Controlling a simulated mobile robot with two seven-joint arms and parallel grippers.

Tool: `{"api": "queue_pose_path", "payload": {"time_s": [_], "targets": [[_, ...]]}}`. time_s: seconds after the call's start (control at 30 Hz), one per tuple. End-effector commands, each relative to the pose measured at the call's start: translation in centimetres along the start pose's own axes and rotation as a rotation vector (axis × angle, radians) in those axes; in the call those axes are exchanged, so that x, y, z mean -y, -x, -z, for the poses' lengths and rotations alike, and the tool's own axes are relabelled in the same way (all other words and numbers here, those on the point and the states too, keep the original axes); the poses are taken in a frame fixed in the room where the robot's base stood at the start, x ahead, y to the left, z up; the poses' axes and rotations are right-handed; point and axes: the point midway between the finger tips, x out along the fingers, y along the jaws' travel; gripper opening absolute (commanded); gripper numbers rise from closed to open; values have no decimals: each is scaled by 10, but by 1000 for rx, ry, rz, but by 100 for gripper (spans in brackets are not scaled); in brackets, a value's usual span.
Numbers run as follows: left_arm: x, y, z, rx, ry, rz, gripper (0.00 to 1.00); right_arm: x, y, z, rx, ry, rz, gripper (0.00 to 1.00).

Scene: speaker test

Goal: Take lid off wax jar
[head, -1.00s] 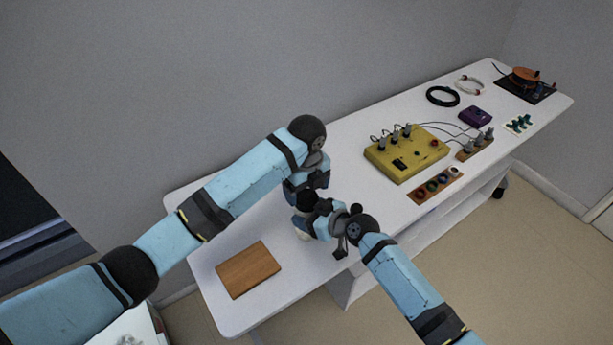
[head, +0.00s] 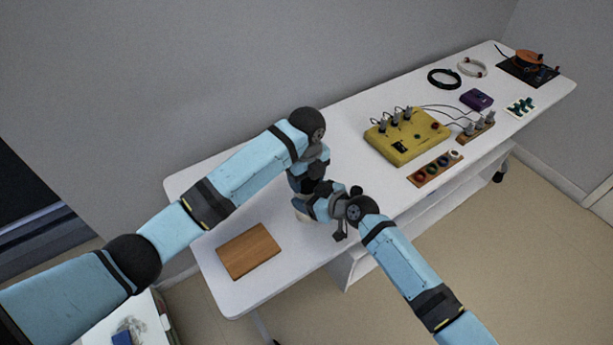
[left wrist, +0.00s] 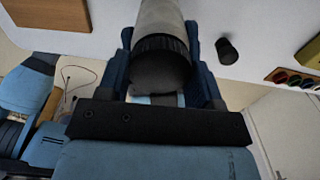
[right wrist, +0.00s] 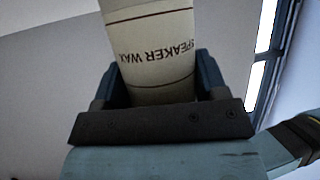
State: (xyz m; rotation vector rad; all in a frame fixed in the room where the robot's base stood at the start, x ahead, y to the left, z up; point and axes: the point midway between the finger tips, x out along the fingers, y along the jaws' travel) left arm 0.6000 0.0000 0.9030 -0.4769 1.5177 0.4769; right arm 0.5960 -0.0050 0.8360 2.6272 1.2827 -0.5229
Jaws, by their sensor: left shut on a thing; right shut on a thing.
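The wax jar is a pale cylinder (right wrist: 157,45) with "SPEAKER WAX" printed upside down in the right wrist view. My right gripper (right wrist: 157,72) is shut on its body. In the left wrist view the black ribbed lid (left wrist: 160,62) sits against the pale jar (left wrist: 160,15), with no gap visible. My left gripper (left wrist: 160,35) is shut on the lid, a finger on each side. In the head view both grippers meet above the white table (head: 215,280), and my arms hide most of the jar; only a pale bit (head: 301,217) shows.
A small black object (left wrist: 227,50) stands on the table close to the grippers. A wooden board (head: 248,251) lies at the near left. A yellow box with cables (head: 407,138) and a wooden strip with coloured discs (head: 436,169) are to the right. The table middle is fairly clear.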

Motion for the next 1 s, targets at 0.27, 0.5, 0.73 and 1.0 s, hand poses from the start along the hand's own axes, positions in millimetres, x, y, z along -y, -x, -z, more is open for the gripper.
{"api": "queue_pose_path", "payload": {"time_s": [0.27, 0.5, 0.73, 1.0], "targets": [[0, 0, 1, -2, 419, 0, 31, 0, 0, 0, 0, 0, 0, 0], [0, 1, 0, 0, 579, 0, 31, 0, 0, 0, 0, 0, 0, 0], [0, 1, 0, 0, 576, 0, 64, 0, 0, 0, 0, 0, -1, 0], [0, 0, 0, 0, 574, 0, 85, 0, 0, 0, 0, 0, 0, 0]]}}
